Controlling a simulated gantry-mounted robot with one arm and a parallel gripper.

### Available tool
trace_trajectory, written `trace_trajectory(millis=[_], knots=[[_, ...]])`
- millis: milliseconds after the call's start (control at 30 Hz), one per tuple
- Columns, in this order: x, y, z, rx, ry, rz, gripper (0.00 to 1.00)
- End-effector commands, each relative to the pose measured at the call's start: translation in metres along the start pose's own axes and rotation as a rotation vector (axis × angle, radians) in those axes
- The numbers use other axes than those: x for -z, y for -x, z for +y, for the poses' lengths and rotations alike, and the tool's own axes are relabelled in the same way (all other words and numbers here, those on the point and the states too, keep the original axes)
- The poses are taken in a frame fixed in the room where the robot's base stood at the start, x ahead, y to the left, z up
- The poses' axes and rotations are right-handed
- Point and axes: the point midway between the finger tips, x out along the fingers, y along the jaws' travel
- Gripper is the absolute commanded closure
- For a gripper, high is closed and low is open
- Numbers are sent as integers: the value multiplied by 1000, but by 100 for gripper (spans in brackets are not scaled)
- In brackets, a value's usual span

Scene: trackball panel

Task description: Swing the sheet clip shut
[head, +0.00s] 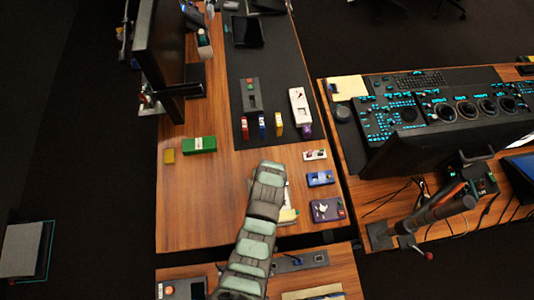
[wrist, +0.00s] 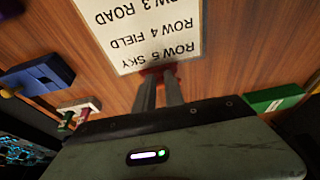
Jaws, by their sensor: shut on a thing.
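The sheet (wrist: 140,30) is white with a pale border and upside-down printed rows, including "ROW 5 SKY". It lies on the wooden desk in the wrist view. A red clip (wrist: 157,70) is at the sheet's near edge, mostly hidden by the fingers. My gripper (wrist: 160,84) is shut on the red clip, its two dark fingers reaching down to it. The clip's exact angle cannot be told. In the head view my arm covers the gripper and clip; only a strip of pale paper (head: 288,214) shows beside the arm.
A green box (head: 199,145) and a yellow block (head: 169,156) lie to the left. A small white device (head: 315,155), a blue device (head: 320,178) and a dark purple box (head: 327,210) line the right edge. The desk's left front (head: 195,215) is clear.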

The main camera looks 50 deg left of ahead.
Motion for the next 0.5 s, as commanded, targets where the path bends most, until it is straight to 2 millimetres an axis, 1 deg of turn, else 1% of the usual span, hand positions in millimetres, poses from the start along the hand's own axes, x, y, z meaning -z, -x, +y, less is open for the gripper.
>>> trace_trajectory(millis=[33, 267, 500], knots=[[-8, -6, 0, 1, -5, 38, 100], [-20, -13, 0, -1, -4, 226, 100], [-26, -16, 0, -1, -2, 383, 100]])
